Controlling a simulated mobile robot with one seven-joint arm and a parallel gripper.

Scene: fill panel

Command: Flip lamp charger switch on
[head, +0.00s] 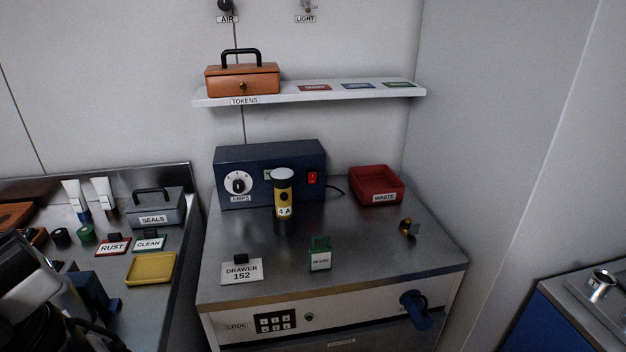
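The lamp charger (270,165) is a dark blue box at the back of the steel counter, with a white dial labelled AMPS (239,184) on its left front. A red switch (312,178) is on its right front; its on or off position is too small to tell. A yellow and black lamp (284,196) marked 4 A stands upright in front of the charger's middle and hides part of its face. Parts of my arm show at the lower left, well away from the charger. My gripper's fingertips cannot be made out there.
A red bin (376,184) stands right of the charger, with a small brass item (408,228) nearer. A green-topped tag (320,254) and DRAWER 152 sign (242,270) stand in front. A shelf (340,94) hangs above. The left counter holds a SEALS box (154,207) and yellow tray (150,269).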

